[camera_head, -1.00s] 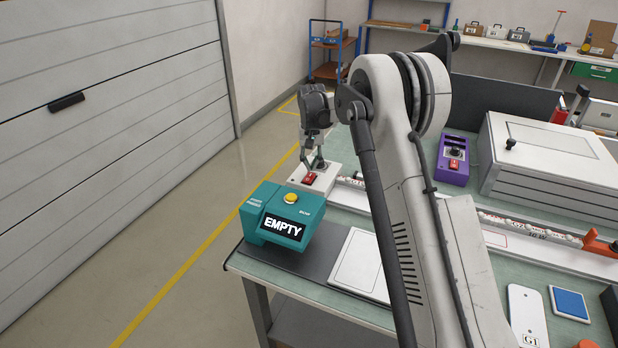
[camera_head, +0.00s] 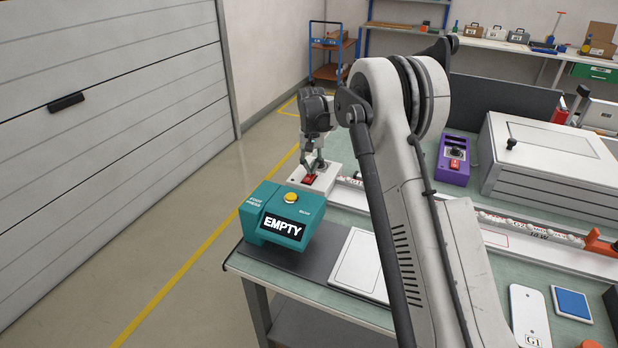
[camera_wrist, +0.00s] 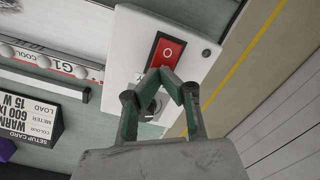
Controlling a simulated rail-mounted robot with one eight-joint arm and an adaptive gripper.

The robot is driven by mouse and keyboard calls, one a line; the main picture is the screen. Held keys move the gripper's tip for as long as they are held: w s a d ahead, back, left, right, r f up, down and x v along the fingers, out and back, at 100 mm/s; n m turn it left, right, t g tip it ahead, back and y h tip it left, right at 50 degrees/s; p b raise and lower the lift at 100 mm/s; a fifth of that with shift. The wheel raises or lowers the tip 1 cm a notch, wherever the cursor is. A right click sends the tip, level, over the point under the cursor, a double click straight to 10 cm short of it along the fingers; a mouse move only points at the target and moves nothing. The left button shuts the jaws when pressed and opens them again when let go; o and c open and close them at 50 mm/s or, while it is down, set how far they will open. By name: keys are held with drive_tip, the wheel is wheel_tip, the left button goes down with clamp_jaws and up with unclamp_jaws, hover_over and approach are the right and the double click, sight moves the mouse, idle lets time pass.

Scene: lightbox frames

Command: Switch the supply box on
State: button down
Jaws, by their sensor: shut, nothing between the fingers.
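A white box (camera_head: 296,178) with a red rocker switch (camera_head: 310,179) sits at the far left of the bench, behind the teal box. In the wrist view, the white box (camera_wrist: 133,45) fills the upper middle, and its red switch (camera_wrist: 168,50) shows a white "O" mark. A round knob (camera_wrist: 152,108) on the same box is partly hidden behind the fingers. My gripper (camera_head: 312,172) is shut and empty. In the wrist view, its fingertips (camera_wrist: 163,74) overlap the near end of the red switch; I cannot tell whether they touch it.
A teal box (camera_head: 262,213) with a yellow button and an "EMPTY" display stands close in front of the white box. A purple box (camera_head: 443,173) with a knob and red switch stands further right. A white rail (camera_wrist: 40,85) runs beside the white box. The bench edge lies close to its left.

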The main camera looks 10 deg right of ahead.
drive_tip(key=shift+f+b, duration=0.35)
drive_tip(key=shift+f, duration=0.2)
drive_tip(key=shift+r, duration=0.1)
idle(0.3)
drive_tip(key=shift+r+p, duration=1.05)
drive_tip(key=shift+r, duration=2.4)
